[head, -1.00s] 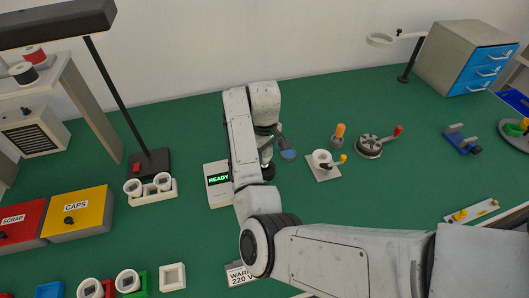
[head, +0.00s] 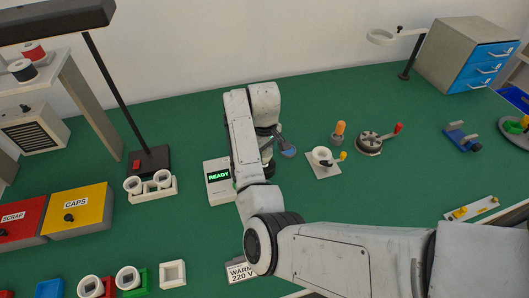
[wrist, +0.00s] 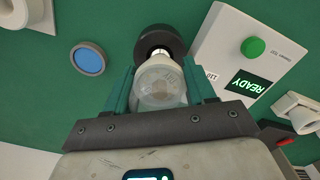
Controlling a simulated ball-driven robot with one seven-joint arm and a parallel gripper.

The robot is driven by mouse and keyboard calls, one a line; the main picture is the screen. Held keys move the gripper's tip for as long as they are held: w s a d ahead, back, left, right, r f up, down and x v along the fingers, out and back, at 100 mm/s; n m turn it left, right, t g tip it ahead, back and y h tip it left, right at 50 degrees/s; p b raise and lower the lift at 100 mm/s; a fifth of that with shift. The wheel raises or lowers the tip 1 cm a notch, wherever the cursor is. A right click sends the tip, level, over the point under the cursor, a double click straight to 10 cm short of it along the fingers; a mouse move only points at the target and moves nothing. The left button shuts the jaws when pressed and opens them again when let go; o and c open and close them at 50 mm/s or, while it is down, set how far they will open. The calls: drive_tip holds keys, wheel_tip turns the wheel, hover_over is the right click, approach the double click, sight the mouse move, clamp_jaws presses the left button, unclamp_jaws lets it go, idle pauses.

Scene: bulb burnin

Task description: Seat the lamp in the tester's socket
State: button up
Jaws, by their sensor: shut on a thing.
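In the wrist view my gripper (wrist: 159,68) is shut on a clear, whitish lamp (wrist: 160,86), one green finger on each side. The lamp's metal base points at the round black socket (wrist: 172,33) and overlaps it in the picture; I cannot tell how far the base is inside. The white tester (wrist: 222,45) beside the socket has a green button and a lit READY display. In the head view the tester (head: 219,195) also shows READY, while my arm hides the lamp and most of the socket.
A blue round disc (wrist: 89,59) lies left of the socket in the wrist view. In the head view a white cup-like fixture (head: 322,158) and an orange-topped part (head: 339,131) stand to the right. A lamp stand (head: 149,163) stands left.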

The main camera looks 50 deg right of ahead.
drive_tip(key=shift+f, duration=0.8)
idle(0.8)
drive_tip(key=o, duration=1.1)
wheel_tip(320, 180, up, 11)
drive_tip(key=shift+f, duration=0.1)
